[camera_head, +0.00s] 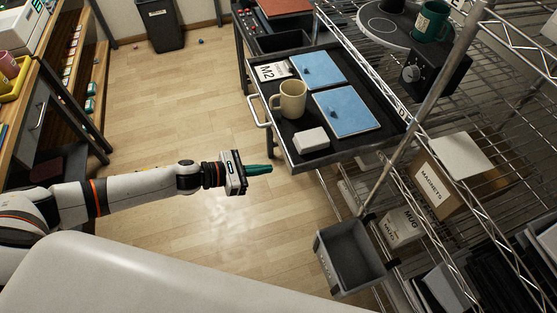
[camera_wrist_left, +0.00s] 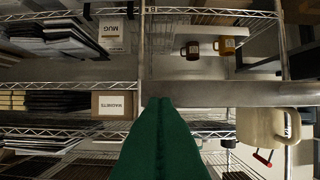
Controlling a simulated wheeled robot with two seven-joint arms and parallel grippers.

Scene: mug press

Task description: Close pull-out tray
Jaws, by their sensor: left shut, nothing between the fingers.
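The pull-out tray (camera_head: 277,128) is a black tray extended out of the wire rack, with a metal handle (camera_head: 258,111) on its front edge. It carries a cream mug (camera_head: 292,99), two blue mats (camera_head: 347,111), a small white block (camera_head: 311,140) and an M2 card (camera_head: 272,71). My left gripper (camera_head: 268,169) has green fingers and is shut and empty. In the head view it shows just off the tray's near front corner, apart from the handle. Its green fingers also fill the lower middle of the left wrist view (camera_wrist_left: 160,115). My right gripper is out of view.
The wire rack (camera_head: 440,80) stands at the right, with a grey bin (camera_head: 350,257) hung low on it and a box marked MAGNETS (camera_head: 432,190). A green mug (camera_head: 430,22) stands on the shelf above. The wooden floor (camera_head: 160,120) left of the tray is open.

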